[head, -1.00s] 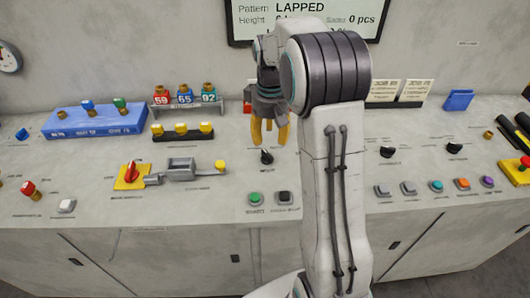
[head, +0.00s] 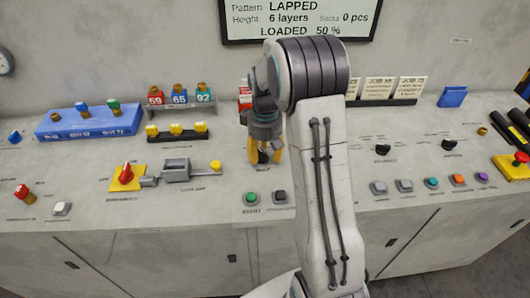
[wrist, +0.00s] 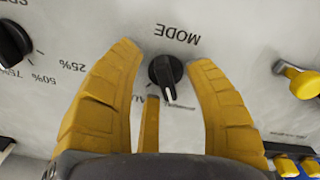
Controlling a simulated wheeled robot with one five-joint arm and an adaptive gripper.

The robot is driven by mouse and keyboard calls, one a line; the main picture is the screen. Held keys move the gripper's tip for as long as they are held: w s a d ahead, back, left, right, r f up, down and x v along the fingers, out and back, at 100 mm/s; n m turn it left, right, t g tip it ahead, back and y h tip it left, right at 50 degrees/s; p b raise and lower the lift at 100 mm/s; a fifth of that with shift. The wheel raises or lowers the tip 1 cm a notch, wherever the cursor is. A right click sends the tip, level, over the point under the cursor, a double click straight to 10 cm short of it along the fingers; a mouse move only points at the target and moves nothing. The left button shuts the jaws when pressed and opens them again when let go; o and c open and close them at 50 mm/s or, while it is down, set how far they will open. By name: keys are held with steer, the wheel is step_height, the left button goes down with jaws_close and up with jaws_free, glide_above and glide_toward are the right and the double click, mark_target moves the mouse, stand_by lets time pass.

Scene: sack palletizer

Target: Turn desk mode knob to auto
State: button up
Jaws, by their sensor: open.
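The mode knob (wrist: 165,70) is a small black knob on the grey desk, with MODE lettering above it upside down in the wrist view. Its white pointer mark faces the bottom of that view, slightly right. Lettering below it is partly hidden by a finger, so I cannot read the setting for sure. My gripper (wrist: 163,62) is open, with yellow fingers to the left and right of the knob and a third below it, apart from it. In the head view my gripper (head: 264,158) is down at the desk, around the dark knob.
A green button (head: 250,198) and a black button (head: 280,197) sit just in front. A latch with a yellow tip (head: 215,166) and a red knob on a yellow plate (head: 126,175) lie to the left. Another black knob (wrist: 12,45) is left in the wrist view.

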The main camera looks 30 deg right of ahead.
jaws_close()
stand_by(0.5)
